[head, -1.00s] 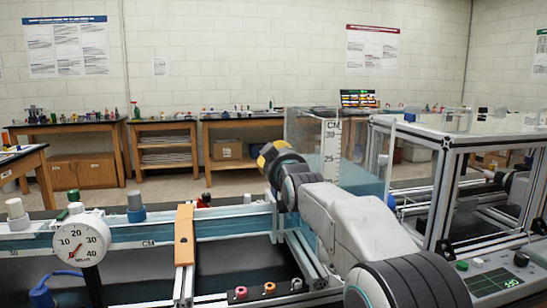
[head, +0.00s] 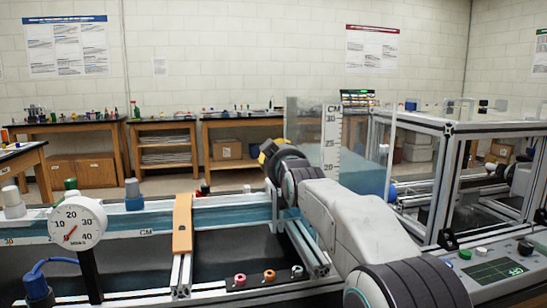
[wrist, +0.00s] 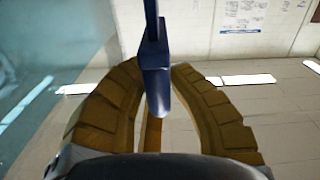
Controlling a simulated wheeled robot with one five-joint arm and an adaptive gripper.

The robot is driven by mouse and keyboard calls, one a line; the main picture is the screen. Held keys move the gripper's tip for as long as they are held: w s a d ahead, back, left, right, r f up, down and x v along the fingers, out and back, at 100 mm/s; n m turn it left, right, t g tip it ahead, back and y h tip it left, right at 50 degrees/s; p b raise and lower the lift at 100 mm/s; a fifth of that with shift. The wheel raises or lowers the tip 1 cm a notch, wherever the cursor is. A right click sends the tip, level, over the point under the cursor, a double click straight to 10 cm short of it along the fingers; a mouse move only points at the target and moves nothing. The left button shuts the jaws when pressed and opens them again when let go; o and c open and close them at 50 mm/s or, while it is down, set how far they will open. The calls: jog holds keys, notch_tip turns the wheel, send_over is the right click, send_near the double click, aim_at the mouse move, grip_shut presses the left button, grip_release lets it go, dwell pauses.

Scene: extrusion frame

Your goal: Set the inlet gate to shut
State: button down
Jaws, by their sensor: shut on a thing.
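My gripper (head: 268,152) is at the tank end of the long water channel (head: 130,223) in the head view, with its yellow-and-black fingers mostly turned away. In the wrist view its two ribbed brown fingers (wrist: 158,72) close on either side of a dark blue handle (wrist: 155,88). The handle hangs from a thin dark upright that runs out of the top of that view. I cannot tell how far the inlet gate stands open, because my wrist and arm hide that part of the channel in the head view.
A clear tank (head: 362,165) with a centimetre scale stands just right of my gripper. A round gauge (head: 77,222) and an orange crosspiece (head: 182,224) stand over the channel to the left. A framed clear enclosure (head: 447,165) and a control panel (head: 490,272) are at the right.

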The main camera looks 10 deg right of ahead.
notch_tip(320, 180, down, 4)
jog(key=b, duration=0.3)
jog(key=shift+r, duration=0.2)
jog(key=shift+w, duration=0.1)
jog(key=c, duration=1.2)
grip_release()
jog(key=shift+c, duration=0.2)
jog(key=shift+r, duration=0.15)
jog(key=shift+s, duration=0.35)
jog(key=s, duration=1.1)
jog(key=shift+s, duration=0.15)
